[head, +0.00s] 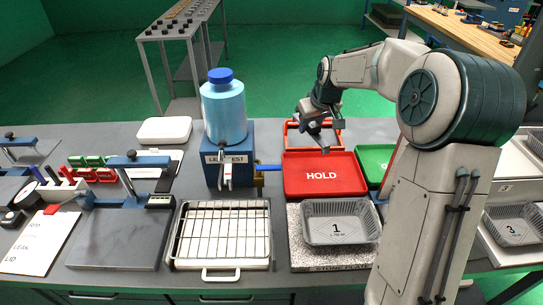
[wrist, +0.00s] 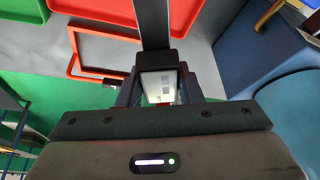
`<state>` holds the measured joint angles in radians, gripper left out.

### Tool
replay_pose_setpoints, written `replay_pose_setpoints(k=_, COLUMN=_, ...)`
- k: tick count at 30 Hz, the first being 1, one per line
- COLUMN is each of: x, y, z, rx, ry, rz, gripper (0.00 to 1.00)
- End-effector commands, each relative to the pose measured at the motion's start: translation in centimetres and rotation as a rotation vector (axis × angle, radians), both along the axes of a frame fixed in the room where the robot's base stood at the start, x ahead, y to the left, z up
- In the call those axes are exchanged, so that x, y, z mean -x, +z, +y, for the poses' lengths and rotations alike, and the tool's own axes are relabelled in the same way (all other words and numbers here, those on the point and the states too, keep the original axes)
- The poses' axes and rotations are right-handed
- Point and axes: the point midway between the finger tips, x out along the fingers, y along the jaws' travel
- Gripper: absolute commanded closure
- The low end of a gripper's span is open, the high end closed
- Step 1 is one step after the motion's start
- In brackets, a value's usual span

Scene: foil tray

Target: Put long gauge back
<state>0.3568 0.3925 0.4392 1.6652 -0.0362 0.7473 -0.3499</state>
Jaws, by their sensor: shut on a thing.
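My gripper (head: 318,122) is above the back of the bench, over the red frame behind the red HOLD tray. In the wrist view my gripper (wrist: 158,98) is shut on a pale block with small markings, from which a long dark strip runs up the picture. This held piece looks like the long gauge (wrist: 154,28). In the head view it is too small and dark to make out. A rack with red and green pieces (head: 92,172) and dark upright pieces stands at the left of the bench. I cannot tell which place in it is empty.
The red HOLD tray (head: 320,176) and red frame (wrist: 75,48) are near my gripper. A blue leak tester (head: 229,165) with a blue bottle (head: 224,110) stands left of it. A wire rack tray (head: 222,235), blue clamp stand (head: 120,238) and foil tray (head: 340,223) fill the front.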

Motion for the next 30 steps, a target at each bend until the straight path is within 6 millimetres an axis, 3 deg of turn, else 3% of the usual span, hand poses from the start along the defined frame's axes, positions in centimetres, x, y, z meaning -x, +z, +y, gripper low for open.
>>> replay_pose_setpoints(k=9, x=-0.7, y=-4.0, z=7.1, rx=-0.001, ry=0.011, rz=0.005, gripper=0.98)
replay_pose_setpoints(k=15, x=-1.3, y=-6.1, z=10.4, rx=0.000, ry=0.006, rz=0.002, gripper=0.98)
replay_pose_setpoints(k=20, x=-1.4, y=-6.9, z=11.2, rx=0.000, ry=0.003, rz=0.002, gripper=0.98)
replay_pose_setpoints(k=27, x=-1.4, y=-10.1, z=11.1, rx=0.000, ry=0.002, rz=0.004, gripper=0.98)
replay_pose_setpoints(k=30, x=-1.4, y=-10.6, z=11.2, rx=-0.001, ry=0.002, rz=0.001, gripper=0.98)
